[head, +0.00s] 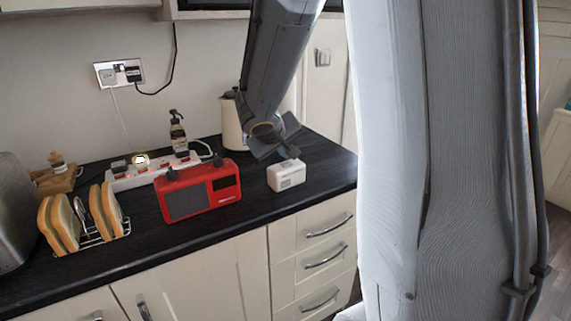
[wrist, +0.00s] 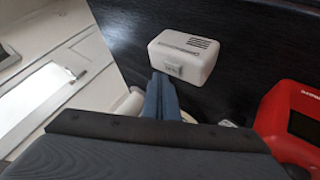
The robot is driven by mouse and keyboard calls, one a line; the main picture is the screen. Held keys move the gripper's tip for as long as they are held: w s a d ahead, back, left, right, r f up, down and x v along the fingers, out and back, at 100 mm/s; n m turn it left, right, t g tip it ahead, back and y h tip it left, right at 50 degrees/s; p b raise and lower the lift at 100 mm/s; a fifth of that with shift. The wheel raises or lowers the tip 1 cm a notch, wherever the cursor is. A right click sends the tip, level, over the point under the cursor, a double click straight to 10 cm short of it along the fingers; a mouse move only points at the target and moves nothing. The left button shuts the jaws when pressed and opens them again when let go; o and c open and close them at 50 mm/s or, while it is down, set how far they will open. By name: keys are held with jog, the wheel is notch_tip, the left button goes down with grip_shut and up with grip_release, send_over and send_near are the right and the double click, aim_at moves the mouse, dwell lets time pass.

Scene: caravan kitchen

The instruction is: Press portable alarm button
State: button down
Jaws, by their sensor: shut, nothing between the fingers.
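The portable alarm (head: 286,175) is a small white box on the black worktop, right of the red radio. In the wrist view the white alarm (wrist: 187,55) shows its slotted grille and a small raised grey-white button (wrist: 173,69) on the side near my fingers. My gripper (head: 289,155) is just above and behind the alarm in the head view. In the wrist view my shut fingers (wrist: 160,84) point at the alarm, with the tips close beside the button. I cannot tell whether they touch it. Nothing is held.
The red radio (head: 197,190) stands left of the alarm. Behind are a white power strip (head: 150,172), a dark bottle (head: 178,134) and a cream kettle (head: 233,122). A toast rack (head: 103,238) stands further left. Worktop right of the alarm (head: 330,165) is clear.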

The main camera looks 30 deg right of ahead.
aim_at(285, 166)
jog(key=shift+f+b, duration=0.65)
jog(key=shift+b, duration=0.55)
dwell(0.5)
jog(key=shift+r, duration=0.65)
jog(key=shift+r, duration=0.1)
jog(key=shift+r+p, duration=1.9)
jog(key=shift+r, duration=1.05)
